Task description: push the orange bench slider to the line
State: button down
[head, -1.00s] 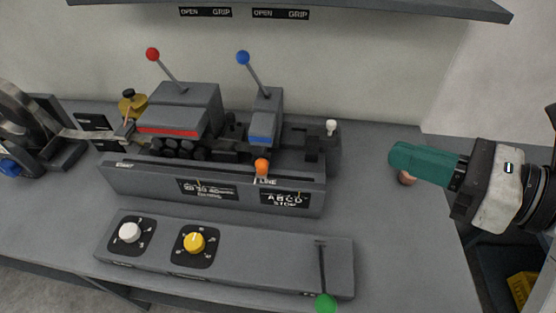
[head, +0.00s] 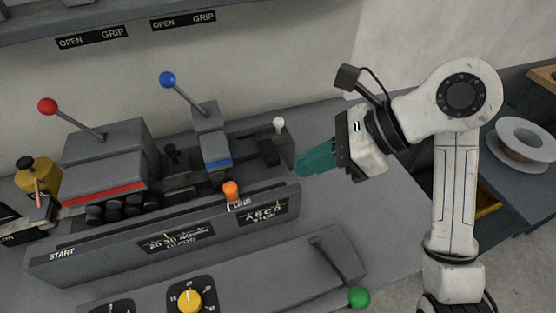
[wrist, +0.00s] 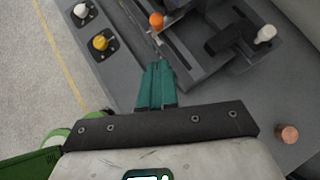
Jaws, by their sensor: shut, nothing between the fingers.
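The orange slider knob (head: 231,190) stands on the front rail of the grey bench unit (head: 100,262), right beside the white LINE label (head: 241,204). The START label (head: 62,253) is at the rail's far left. The knob also shows at the top of the wrist view (wrist: 156,21). My gripper (head: 300,166), with teal fingers, is shut and empty. It is just off the unit's right end, right of the knob and apart from it. In the wrist view the closed fingertips (wrist: 158,66) point toward the rail and the knob.
Levers with a red ball (head: 47,106), a blue ball (head: 167,79) and a green ball (head: 359,297) stick up around the unit. A white knob (head: 279,125) stands at its right end. A copper piece (wrist: 287,133) lies on the bench. A shelf overhangs the back.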

jog(key=p, duration=0.2)
send_near(234, 189)
jog(key=x, duration=0.5)
jog(key=shift+w+d+f, duration=0.15)
jog(key=shift+w+f, duration=0.1)
jog(key=shift+f, duration=0.3)
jog(key=shift+w+a+f, duration=0.1)
jog(key=shift+a+f, duration=0.15)
jog(key=shift+a, duration=0.2)
jog(key=shift+a, duration=0.1)
jog(key=shift+a, duration=0.5)
jog(key=shift+d, duration=0.1)
